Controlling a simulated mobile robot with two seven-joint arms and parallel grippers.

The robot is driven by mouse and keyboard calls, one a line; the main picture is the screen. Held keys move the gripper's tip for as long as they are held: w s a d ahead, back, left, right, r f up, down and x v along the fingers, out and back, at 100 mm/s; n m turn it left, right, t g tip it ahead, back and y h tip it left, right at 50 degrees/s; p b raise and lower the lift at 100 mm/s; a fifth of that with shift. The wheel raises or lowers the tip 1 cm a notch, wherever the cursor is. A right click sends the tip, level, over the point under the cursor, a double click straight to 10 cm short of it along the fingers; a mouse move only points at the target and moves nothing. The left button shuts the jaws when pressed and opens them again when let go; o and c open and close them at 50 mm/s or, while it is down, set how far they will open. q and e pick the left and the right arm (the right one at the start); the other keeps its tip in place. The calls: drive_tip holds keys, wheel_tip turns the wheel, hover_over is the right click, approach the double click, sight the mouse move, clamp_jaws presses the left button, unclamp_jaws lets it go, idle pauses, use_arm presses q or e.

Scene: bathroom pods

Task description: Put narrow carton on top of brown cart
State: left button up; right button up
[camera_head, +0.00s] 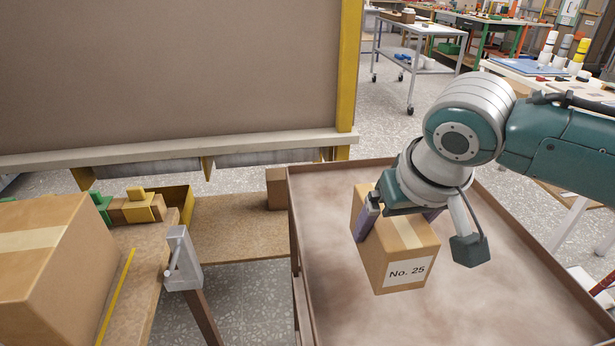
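The narrow carton (405,255) is a brown cardboard box with pale tape and a "No. 25" label. It is upright, within the outline of the brown cart (335,285), a flat tray-like top with a low raised rim. My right gripper (398,222) comes from above with its purple-grey fingers on opposite sides of the carton, shut on it. The far finger is partly hidden by the wrist. I cannot tell whether the carton's underside touches the cart top. My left gripper is not in view.
A large taped box (40,255) sits on a wooden bench at the left, with a grey clamp-like fitting (182,262) at its corner. A large brown panel (170,70) with a yellow post stands behind. The cart's top is bare around the carton.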

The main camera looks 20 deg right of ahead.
drive_tip(key=shift+f+b, duration=0.55)
drive_tip(key=shift+f, duration=1.8)
drive_tip(key=shift+f, duration=0.1)
drive_tip(key=o, duration=1.6)
drive_tip(key=shift+f, duration=0.1)
